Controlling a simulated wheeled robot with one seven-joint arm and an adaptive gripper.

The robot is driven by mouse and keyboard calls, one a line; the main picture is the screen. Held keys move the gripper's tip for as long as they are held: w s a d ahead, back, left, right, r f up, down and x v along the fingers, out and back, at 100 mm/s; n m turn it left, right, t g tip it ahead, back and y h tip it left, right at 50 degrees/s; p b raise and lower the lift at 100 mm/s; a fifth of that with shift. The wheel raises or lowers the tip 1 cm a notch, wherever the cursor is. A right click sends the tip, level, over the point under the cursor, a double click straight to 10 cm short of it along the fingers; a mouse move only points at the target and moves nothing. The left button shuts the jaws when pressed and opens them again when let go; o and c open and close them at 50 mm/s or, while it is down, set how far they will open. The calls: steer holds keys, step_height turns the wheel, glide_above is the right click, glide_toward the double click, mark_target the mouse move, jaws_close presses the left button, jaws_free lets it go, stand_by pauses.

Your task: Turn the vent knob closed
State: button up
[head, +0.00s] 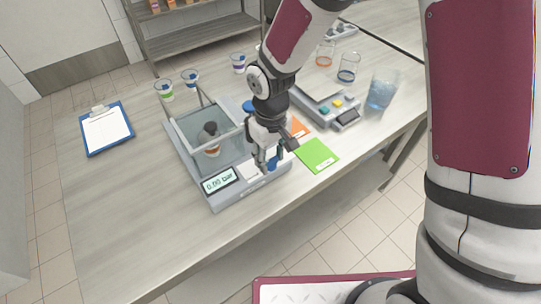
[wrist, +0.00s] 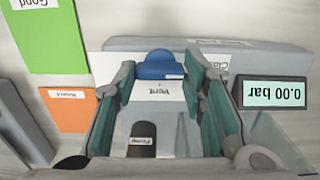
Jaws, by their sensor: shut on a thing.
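The blue vent knob (wrist: 160,66) sits on the front of the grey device, above a white "Vent" label in the wrist view. It shows small and partly covered in the head view (head: 272,164). My gripper (head: 266,160) reaches down over the front right of the device. In the wrist view my gripper (wrist: 161,74) has one finger on each side of the knob and is shut on it. The display (wrist: 275,93) reads 0.00 bar. The knob's exact turn angle is hard to tell.
The device's clear chamber (head: 190,128) holds a cup (head: 211,146). A dark pump control (wrist: 142,138) lies near the knob. Green (head: 316,155) and orange (head: 298,127) cards lie to the right. A clipboard (head: 106,131), several cups and a scale (head: 325,103) stand around; the front-left table is clear.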

mark_target(271, 160)
steer(key=o, duration=1.2)
steer(key=shift+c, duration=0.2)
step_height(271, 160, up, 12)
steer(key=s+d+r+m+t, duration=0.3)
steer(key=s+d+r, duration=0.3)
steer(key=d+r, duration=0.5)
steer(key=s+d+r+m+t, duration=0.2)
steer(key=s+d+r+m, duration=0.2)
steer(key=s+d, duration=0.3)
steer(key=s, duration=0.4)
steer(key=shift+d+r, duration=0.25)
steer(key=shift+d, duration=0.05)
